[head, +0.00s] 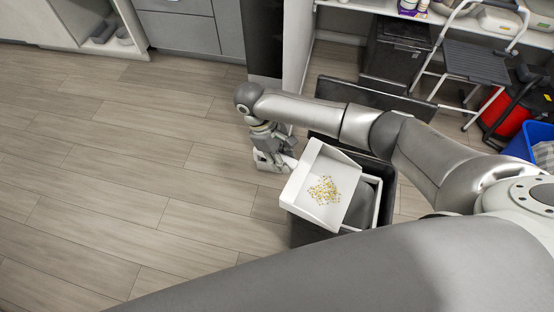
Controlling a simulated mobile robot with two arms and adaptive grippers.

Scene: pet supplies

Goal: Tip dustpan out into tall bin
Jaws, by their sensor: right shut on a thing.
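My right gripper (274,162) is shut on the handle of the white dustpan (309,166), at the pan's left side. Small yellow and brown bits (324,190) lie in a heap on the pan's floor. The dustpan is held over the dark tall bin (305,232) and looks tilted, by how much I cannot tell. The bin's opening is partly covered by the pan and my right arm. A dark panel (340,92) that looks like its raised lid stands behind it. My left gripper is out of view.
The wooden floor at left is clear. Grey cabinets (185,30) stand at the back. A dark box (398,50), a step stool (478,62), a red bucket (497,115) and a blue crate (530,135) are at the right. My own arm fills the lower right.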

